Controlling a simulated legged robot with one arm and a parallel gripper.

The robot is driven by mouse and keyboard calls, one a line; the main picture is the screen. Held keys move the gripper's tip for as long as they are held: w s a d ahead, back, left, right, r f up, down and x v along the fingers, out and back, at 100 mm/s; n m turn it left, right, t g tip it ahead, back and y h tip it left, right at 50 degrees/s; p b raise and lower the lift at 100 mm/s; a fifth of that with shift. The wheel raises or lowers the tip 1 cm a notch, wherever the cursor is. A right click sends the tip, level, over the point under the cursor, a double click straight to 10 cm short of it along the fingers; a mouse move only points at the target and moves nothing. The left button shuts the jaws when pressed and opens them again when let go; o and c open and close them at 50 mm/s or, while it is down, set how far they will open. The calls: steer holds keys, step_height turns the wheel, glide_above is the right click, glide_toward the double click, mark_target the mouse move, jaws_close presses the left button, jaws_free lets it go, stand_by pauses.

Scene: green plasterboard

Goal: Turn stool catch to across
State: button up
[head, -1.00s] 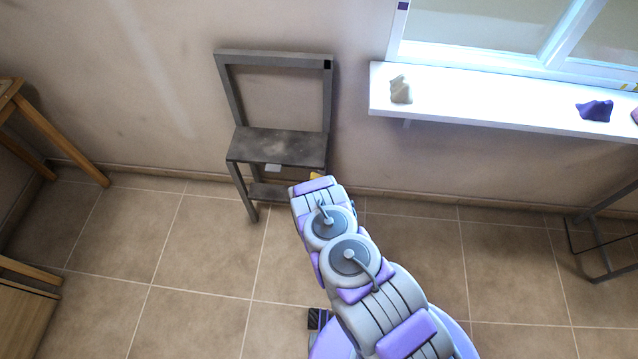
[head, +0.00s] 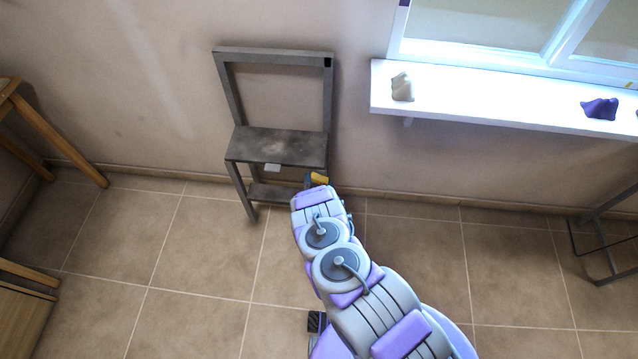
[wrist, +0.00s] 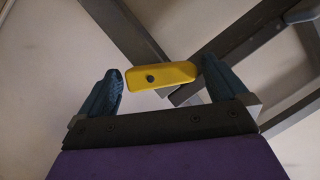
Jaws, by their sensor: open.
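The stool (head: 278,147) is a dark grey frame with a flat seat, standing against the wall in the head view. Its catch is a yellow bar (wrist: 161,76) with a dark pivot screw; it also shows in the head view as a small yellow piece (head: 319,178) by the stool's right side. My gripper (wrist: 160,88) is open, with one blue finger off each end of the yellow bar in the wrist view. The right finger is close to the bar's right end; I cannot tell whether it touches. In the head view my arm hides most of the gripper.
A white window sill (head: 500,103) with a pale lump (head: 402,88) and a purple lump (head: 600,108) juts from the wall at right. A wooden stool (head: 50,130) stands at far left, a dark metal frame (head: 605,235) at far right. The tiled floor between is mostly clear.

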steer(key=shift+w, duration=0.1)
steer(key=c, duration=0.9)
steer(key=shift+c, duration=0.2)
steer(key=shift+d, duration=0.15)
steer(key=shift+d+m+y, duration=0.1)
steer(key=shift+m+y, duration=0.2)
steer(key=shift+m, duration=0.3)
steer(key=shift+d+m+t+y+b, duration=0.15)
steer(key=shift+m+t+y+b, duration=0.4)
steer(key=shift+m, duration=0.45)
steer(key=shift+d+m+t+y+b, duration=0.15)
steer(key=shift+m+t+y+b, duration=0.4)
steer(key=shift+m+b, duration=1.05)
steer(key=shift+m+y, duration=0.3)
